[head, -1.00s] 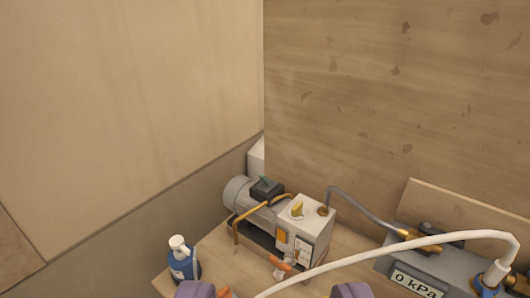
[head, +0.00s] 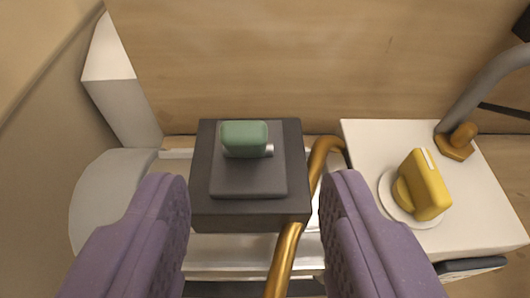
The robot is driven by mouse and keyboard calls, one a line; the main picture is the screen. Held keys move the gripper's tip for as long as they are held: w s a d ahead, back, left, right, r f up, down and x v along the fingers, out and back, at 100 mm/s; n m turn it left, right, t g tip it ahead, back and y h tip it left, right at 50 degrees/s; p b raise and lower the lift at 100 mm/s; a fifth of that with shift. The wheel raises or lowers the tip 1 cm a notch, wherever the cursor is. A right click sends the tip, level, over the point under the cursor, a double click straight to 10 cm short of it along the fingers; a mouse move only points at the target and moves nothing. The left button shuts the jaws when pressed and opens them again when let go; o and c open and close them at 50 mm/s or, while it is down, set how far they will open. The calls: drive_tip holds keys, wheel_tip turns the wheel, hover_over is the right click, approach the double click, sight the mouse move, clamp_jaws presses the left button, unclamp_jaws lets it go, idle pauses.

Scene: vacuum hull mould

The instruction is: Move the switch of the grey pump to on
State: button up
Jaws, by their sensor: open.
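The grey pump (head: 105,192) fills the lower part of the head view. On its top is a black switch box (head: 208,215) with a small green toggle (head: 245,139), which leans toward the back. A yellow knob (head: 424,186) on a white disc sits on the pump's pale block (head: 380,140) at the right. My gripper (head: 258,190) is open, its two purple fingers on either side of the black box in the picture.
A brass-coloured handle (head: 290,245) curves up between the black box and the pale block, close by the right finger. A grey hose (head: 490,90) rises from a brass fitting (head: 458,140). A wooden wall (head: 300,60) stands behind, and a pale block (head: 118,85) at the left.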

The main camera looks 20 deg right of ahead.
sight(243, 146)
drive_tip(key=x, duration=0.3)
drive_tip(key=b+x, duration=0.1)
drive_tip(key=x, duration=0.3)
drive_tip(key=shift+w+a, duration=0.15)
drive_tip(key=shift+a, duration=0.05)
drive_tip(key=shift+r, duration=0.1)
clamp_jaws()
